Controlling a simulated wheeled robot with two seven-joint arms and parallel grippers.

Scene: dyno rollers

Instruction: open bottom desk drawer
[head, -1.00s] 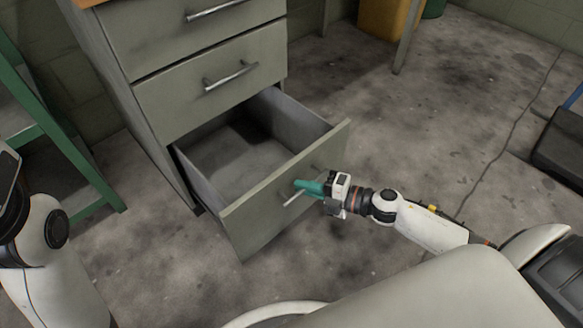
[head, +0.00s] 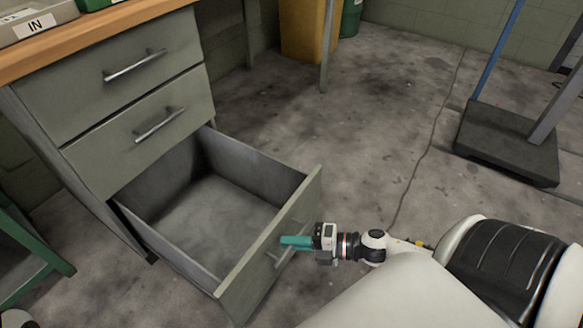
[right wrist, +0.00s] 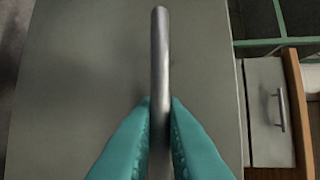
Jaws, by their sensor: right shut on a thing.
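The bottom desk drawer (head: 215,220) is pulled well out of the grey desk pedestal, and its inside looks empty. Its front panel (head: 248,284) faces my right arm. My right gripper (head: 284,245) has teal fingers and is at the metal bar handle (head: 272,259) of this drawer. In the right wrist view, the teal fingers (right wrist: 160,125) are closed on both sides of the handle bar (right wrist: 160,55). The two upper drawers, the middle one (head: 140,145) and the top one (head: 110,80), are shut. My left gripper is not in view.
A wooden desktop (head: 90,38) with an IN tray (head: 35,25) tops the pedestal. A green frame (head: 35,245) stands at left. A yellow bin (head: 303,35) and a dark platform with a blue post (head: 508,140) stand behind and right. The middle floor is clear.

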